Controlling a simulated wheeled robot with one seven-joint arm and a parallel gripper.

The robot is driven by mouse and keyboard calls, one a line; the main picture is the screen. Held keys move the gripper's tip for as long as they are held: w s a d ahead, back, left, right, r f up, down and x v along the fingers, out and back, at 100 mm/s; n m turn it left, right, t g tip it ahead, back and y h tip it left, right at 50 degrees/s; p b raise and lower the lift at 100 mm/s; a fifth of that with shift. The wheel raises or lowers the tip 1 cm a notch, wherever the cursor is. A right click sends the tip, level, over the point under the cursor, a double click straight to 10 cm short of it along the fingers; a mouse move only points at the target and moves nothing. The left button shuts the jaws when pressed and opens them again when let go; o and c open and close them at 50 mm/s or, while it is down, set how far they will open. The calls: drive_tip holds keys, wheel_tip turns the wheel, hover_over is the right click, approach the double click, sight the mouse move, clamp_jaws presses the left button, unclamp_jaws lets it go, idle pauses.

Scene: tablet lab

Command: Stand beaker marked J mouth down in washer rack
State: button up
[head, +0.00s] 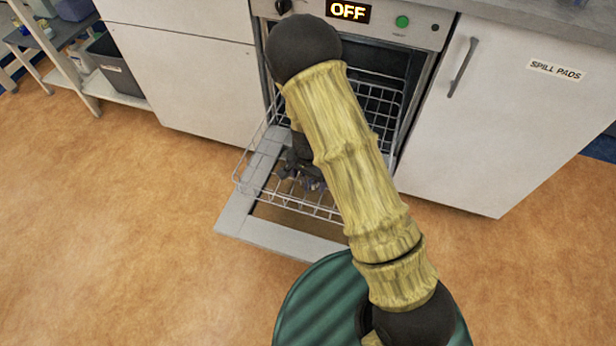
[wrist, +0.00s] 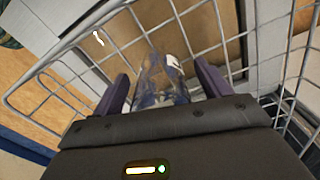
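A clear glass beaker (wrist: 155,80) shows in the wrist view with a white patch on its side. I cannot read a letter on it or tell which way its mouth faces. In the head view my gripper (head: 303,180) is low over the washer rack (head: 243,165), partly hidden by my arm. The rack is a wire basket pulled out over the open washer door (head: 265,238). I cannot tell whether the beaker touches the rack wires.
The washer's display (head: 348,11) reads OFF, with a green button (head: 402,21) beside it. White cabinets (head: 510,110) stand on both sides, the right one labelled SPILL PADS. A shelf with a grey bin (head: 112,68) is at upper left. The floor around the door is clear.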

wheel_tip(320, 180, up, 17)
drive_tip(key=p, duration=0.7)
drive_tip(key=shift+r, duration=0.2)
drive_tip(key=s+d+r+n+t, duration=0.3)
drive_tip(key=s+d+r+n, duration=0.4)
drive_tip(key=s+d+r, duration=0.6)
wheel_tip(320, 180, up, 31)
drive_tip(key=w+d+p, duration=0.1)
drive_tip(key=p, duration=3)
